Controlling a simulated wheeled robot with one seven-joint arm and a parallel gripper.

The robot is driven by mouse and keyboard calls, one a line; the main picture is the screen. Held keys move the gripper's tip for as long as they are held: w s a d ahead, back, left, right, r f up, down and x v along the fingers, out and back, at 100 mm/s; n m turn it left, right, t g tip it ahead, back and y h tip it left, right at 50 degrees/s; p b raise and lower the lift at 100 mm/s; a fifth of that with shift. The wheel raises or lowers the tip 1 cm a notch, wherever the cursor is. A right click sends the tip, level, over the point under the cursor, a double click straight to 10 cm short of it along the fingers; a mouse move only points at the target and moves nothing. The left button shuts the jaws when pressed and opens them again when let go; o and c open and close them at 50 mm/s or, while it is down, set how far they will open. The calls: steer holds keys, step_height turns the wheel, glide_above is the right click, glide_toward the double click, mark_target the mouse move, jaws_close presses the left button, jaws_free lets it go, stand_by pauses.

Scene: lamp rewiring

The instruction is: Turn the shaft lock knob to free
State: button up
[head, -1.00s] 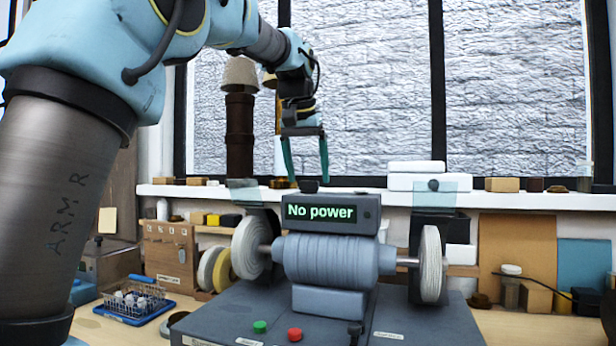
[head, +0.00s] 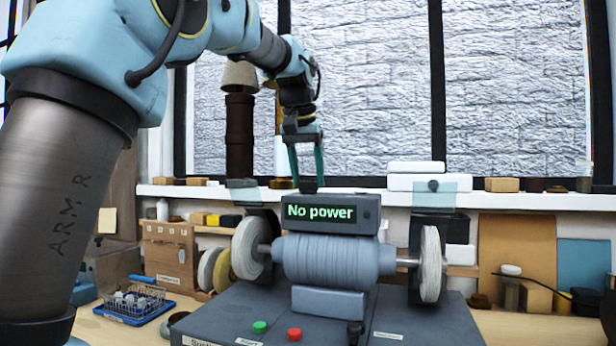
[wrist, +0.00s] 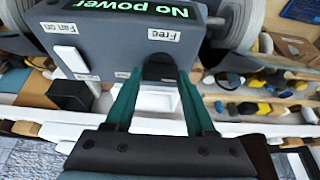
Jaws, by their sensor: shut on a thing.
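The dark shaft lock knob (head: 308,186) stands on top of the grey box with the "No power" display (head: 320,213). In the wrist view the knob (wrist: 158,70) sits between the green fingertips, beside a "Free" label (wrist: 165,34). My gripper (head: 307,182) comes down from above and is shut on the knob; it also shows in the wrist view (wrist: 160,76). Another label by the left finger is partly hidden. The knob's exact pointing direction cannot be told.
A white lever (wrist: 75,63) stands by a "Fan on" label in the wrist view. Below the display box are the grinder's grey motor (head: 330,260) and two wheels. A window sill with white boxes (head: 417,180) runs behind.

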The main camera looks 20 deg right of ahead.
jaws_close()
steer(key=shift+n+p, duration=0.3)
steer(key=shift+n, duration=0.1)
steer(key=shift+s+d+r+n+y+p, duration=0.15)
steer(key=shift+n+y+p, duration=0.4)
steer(key=shift+n, duration=0.45)
steer(key=n+y+p, duration=0.1)
steer(key=n, duration=0.1)
steer(key=n+t+y+p, duration=0.1)
steer(key=n+p, duration=0.1)
steer(key=n, duration=0.1)
steer(key=shift+d, duration=0.1)
steer(key=n+y+p, duration=0.1)
steer(key=n, duration=0.1)
steer(key=n+p, duration=0.2)
steer(key=n, duration=0.1)
steer(key=shift+d+y, duration=0.15)
steer(key=shift+y, duration=0.2)
steer(key=shift+w+n+g+y+p, duration=0.1)
steer(key=shift+n+g+y+p, duration=0.3)
steer(key=shift+n+p, duration=0.75)
steer(key=shift+w+n+g+y+p, duration=0.1)
steer(key=shift+n+g+y+p, duration=0.25)
steer(key=shift+n+p, duration=0.8)
steer(key=shift+n+b, duration=0.35)
steer(key=shift+n, duration=0.05)
